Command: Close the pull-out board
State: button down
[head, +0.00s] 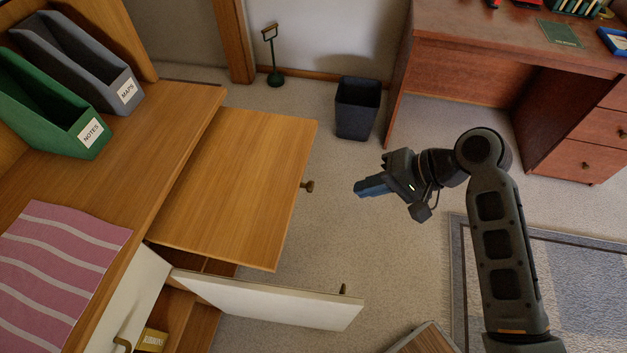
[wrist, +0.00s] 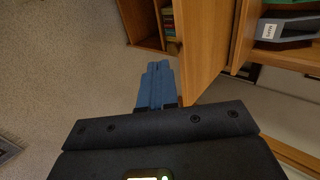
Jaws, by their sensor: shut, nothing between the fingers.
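The pull-out board (head: 235,185) is a flat orange-brown wooden panel, drawn out from under the desktop (head: 165,120) on the left in the head view. A dark round knob (head: 307,187) sits on its front edge. The board also shows in the wrist view (wrist: 207,45), just right of my fingertips. My gripper (head: 358,189) is shut and empty, its blue fingers pointing left towards the knob. It is apart from the board, with a gap of carpet between in the head view. My blue fingertips also show in the wrist view (wrist: 158,66).
A white door (head: 270,302) stands open below the board. A striped pink cloth (head: 60,265), green file box (head: 50,105) and grey file box (head: 75,60) rest on the desktop. A dark bin (head: 357,110) and red-brown desk (head: 470,60) stand behind. Carpet around my gripper is clear.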

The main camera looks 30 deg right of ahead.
aim_at(194, 173)
jog(key=w+a+r+x, duration=0.1)
jog(key=r+x, duration=0.1)
jog(key=x, duration=1)
jog(key=shift+w+a+f, duration=0.2)
jog(key=shift+w+a, duration=0.2)
jog(key=shift+a, duration=0.05)
jog(key=w+a+b, duration=0.2)
jog(key=w+a, duration=1.7)
jog(key=shift+f+b, duration=0.1)
jog(key=shift+b, duration=0.2)
jog(key=shift+w+a+r, duration=0.2)
jog(key=shift+a, duration=0.05)
jog(key=shift+r, duration=0.1)
